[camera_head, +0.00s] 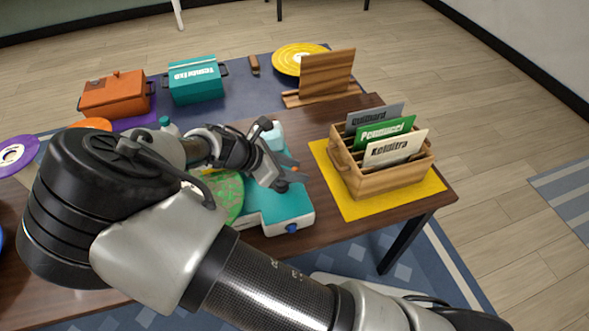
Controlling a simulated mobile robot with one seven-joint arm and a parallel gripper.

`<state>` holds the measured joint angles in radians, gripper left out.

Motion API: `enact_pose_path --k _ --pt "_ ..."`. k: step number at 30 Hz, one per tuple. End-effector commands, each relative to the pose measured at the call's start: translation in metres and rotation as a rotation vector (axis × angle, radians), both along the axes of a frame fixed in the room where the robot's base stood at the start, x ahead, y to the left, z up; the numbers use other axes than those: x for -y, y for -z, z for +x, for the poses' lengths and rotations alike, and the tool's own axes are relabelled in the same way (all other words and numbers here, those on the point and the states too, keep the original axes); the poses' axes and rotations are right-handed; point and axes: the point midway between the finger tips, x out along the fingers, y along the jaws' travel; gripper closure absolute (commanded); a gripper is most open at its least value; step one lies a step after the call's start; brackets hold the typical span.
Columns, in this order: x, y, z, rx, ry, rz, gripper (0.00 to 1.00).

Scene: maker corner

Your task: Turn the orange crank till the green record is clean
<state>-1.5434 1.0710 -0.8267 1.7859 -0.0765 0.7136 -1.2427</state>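The green record (228,191) is at the teal cleaning machine (290,206) on the wooden table, mostly hidden behind my arm. Its visible part looks mottled with paler and brownish patches. My gripper (281,178) is over the machine, to the right of the record, with its fingers pointing down and right. A small orange piece (295,168), which looks like part of the crank, shows right at the fingertips. I cannot tell whether the fingers are closed around it. The rest of the crank is hidden by the gripper.
A wooden crate of record sleeves (386,181) stands on a yellow mat (349,207) to the right. Behind are an orange box (114,97), a teal box (195,82), and a wooden stand (327,75) beside a yellow record (290,56). A purple record (15,155) lies left.

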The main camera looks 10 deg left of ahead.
Motion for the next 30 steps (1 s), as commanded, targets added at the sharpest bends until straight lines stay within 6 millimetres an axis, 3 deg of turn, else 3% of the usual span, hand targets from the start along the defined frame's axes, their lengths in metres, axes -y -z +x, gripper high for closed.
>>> enact_pose_path --k 8,14,23,30 --pt "0.0008 0.0006 0.0006 0.000 0.000 0.000 0.68" --pt "0.0006 0.0005 0.0005 0.000 0.000 0.000 1.00" --pt "0.0010 -0.0001 -0.0002 -0.001 0.025 0.000 1.00" --pt "0.0022 -0.0008 -0.0037 -0.003 0.142 0.002 1.00"
